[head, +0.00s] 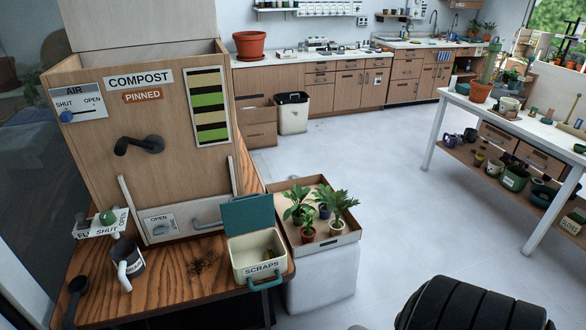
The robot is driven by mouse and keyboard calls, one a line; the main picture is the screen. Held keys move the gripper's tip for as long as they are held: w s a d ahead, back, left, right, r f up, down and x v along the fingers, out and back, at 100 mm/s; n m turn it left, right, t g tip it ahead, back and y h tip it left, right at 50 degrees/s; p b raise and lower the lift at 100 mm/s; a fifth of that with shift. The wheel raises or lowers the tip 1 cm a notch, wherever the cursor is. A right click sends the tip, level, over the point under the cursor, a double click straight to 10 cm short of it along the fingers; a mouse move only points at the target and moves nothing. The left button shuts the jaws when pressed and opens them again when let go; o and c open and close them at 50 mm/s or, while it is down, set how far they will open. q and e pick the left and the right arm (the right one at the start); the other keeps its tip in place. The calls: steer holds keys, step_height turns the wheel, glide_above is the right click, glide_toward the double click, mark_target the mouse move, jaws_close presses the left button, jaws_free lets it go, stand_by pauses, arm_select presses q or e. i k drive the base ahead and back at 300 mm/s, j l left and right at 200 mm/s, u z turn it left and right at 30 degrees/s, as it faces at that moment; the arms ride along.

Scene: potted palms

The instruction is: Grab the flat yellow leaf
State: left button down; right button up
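I cannot make out a flat yellow leaf for certain. A cream caddy labelled SCRAPS (243,263) stands at the front right of the wooden table, its teal lid (247,212) raised. Something small and yellowish (268,254) shows inside it, too small to tell what it is. Neither of my grippers shows in the head view.
A wooden compost box (95,130) with a black crank stands on the table (185,290). A dark mug (128,262) and a black scoop (76,290) are at the left front. A tray (335,240) of small potted palms (308,222) is right of the caddy. Open floor lies beyond.

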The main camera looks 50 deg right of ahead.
mark_target(269, 254)
steer(key=z, duration=1.3)
steer(key=u, duration=0.3)
steer(key=i+l+u, duration=0.1)
steer(key=l+u, duration=0.25)
steer(key=i+l+u, duration=0.1)
steer(key=l+u, duration=0.6)
